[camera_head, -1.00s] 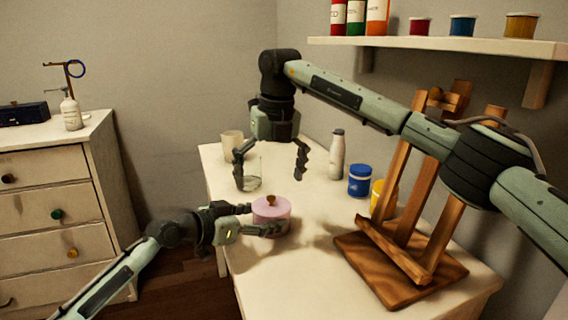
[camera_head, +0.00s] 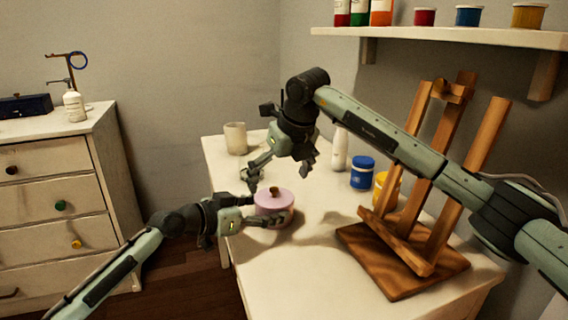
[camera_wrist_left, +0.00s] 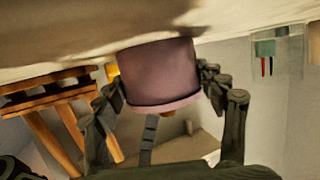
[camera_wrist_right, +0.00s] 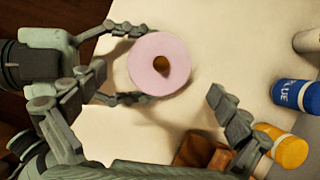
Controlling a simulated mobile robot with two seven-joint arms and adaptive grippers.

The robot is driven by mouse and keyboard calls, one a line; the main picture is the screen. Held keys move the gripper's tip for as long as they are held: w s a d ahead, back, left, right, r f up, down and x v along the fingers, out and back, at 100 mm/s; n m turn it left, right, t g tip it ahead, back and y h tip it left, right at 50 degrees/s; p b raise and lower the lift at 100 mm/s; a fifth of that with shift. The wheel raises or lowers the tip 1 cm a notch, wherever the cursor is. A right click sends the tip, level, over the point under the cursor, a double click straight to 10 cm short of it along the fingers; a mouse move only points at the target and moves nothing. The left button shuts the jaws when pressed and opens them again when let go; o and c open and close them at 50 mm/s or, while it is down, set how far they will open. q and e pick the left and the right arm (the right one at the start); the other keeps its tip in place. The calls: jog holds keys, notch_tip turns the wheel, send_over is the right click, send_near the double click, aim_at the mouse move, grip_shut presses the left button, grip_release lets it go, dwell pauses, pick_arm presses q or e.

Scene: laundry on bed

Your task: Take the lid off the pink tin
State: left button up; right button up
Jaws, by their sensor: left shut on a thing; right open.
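The pink tin (camera_head: 275,212) stands upright on the white table near its left edge. Its pink lid (camera_wrist_right: 143,76) is on it, with a brown knob (camera_wrist_right: 161,65) in the middle. My left gripper (camera_wrist_left: 160,92) is shut on the tin's side, one finger on each side; the tin also shows in the left wrist view (camera_wrist_left: 158,70). My right gripper (camera_head: 281,176) is open and empty, above and a little behind the tin. In the right wrist view the lid lies between its spread fingers, nearer the left one, and they appear apart from the knob.
A wooden easel (camera_head: 400,275) stands right of the tin. A blue jar (camera_head: 362,173), a yellow jar (camera_head: 380,188) and a white bottle (camera_head: 340,150) stand behind. A beige cup (camera_head: 235,138) is at the back left. A shelf (camera_head: 440,38) hangs above right.

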aim_at(276, 190)
jog(key=shift+x, duration=1.75)
jog(key=c, duration=1.3)
pick_arm(q)
jog(key=shift+r, duration=0.1)
pick_arm(e)
jog(key=shift+d+f, duration=0.1)
jog(key=shift+f, duration=0.05)
jog(key=c, duration=1)
jog(key=shift+f, duration=0.1)
grip_shut()
jog(key=shift+s, duration=0.1)
jog(key=shift+r, duration=0.4)
jog(key=shift+r, duration=0.25)
